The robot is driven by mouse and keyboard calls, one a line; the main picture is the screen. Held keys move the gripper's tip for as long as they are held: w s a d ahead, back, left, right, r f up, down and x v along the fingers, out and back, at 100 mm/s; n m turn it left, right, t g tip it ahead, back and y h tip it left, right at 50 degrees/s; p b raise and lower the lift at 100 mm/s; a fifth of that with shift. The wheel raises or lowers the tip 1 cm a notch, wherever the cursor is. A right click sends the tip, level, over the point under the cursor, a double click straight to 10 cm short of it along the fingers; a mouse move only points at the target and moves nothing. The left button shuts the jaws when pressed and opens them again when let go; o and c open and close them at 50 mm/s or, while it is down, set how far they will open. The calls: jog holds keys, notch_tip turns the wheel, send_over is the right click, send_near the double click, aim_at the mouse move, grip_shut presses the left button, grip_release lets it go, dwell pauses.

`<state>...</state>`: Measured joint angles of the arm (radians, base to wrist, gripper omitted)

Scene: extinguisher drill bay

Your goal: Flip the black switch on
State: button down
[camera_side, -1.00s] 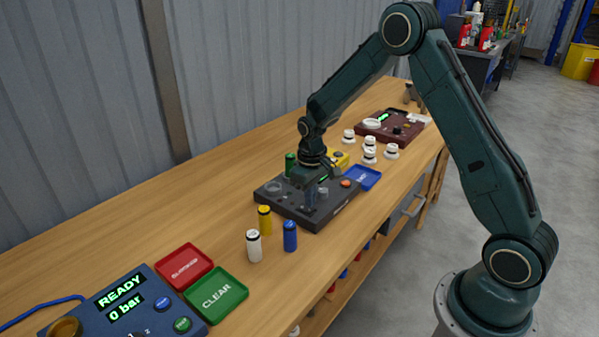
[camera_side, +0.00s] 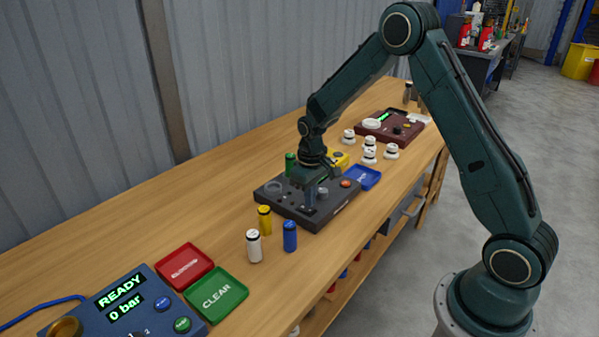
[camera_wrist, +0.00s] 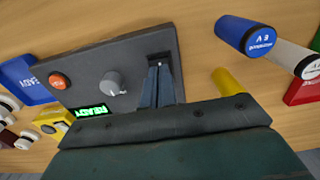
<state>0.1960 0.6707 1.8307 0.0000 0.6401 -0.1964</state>
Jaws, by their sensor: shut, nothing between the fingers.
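The dark grey control box (camera_side: 285,203) lies on the bench under my gripper. In the wrist view the box (camera_wrist: 85,70) carries a round orange button, a grey knob and a lit green display. The black switch (camera_wrist: 158,57) appears as a dark recessed part near the box's edge, partly hidden behind my fingertips. My gripper (camera_wrist: 160,70) is shut and empty, with its tips at the switch; I cannot tell whether they touch it.
Yellow (camera_side: 265,219), white (camera_side: 254,246) and blue (camera_side: 290,236) cylinders stand close to the box. A blue tray (camera_side: 363,178) lies at its far side, with several white caps beyond. Red (camera_side: 185,267) and green (camera_side: 217,294) trays and a blue READY console (camera_side: 100,308) lie nearer.

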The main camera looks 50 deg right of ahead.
aim_at(310, 210)
jog(key=shift+f, duration=0.9)
dwell(0.9)
jog(key=shift+r, duration=3.5)
jog(key=s+a+r+t, duration=0.1)
jog(key=s+a+r, duration=0.2)
jog(key=s+r, duration=0.35)
jog(key=s+a+r+t, duration=0.2)
jog(key=s+r, duration=0.2)
jog(key=r, duration=0.5)
jog(key=s+a+r+t, duration=0.1)
jog(key=s+a+r, duration=0.1)
jog(key=s, duration=0.6)
jog(key=s+a+r+t, duration=0.1)
jog(key=s+a+r, duration=0.1)
jog(key=s, duration=0.7)
jog(key=shift+t, duration=0.3)
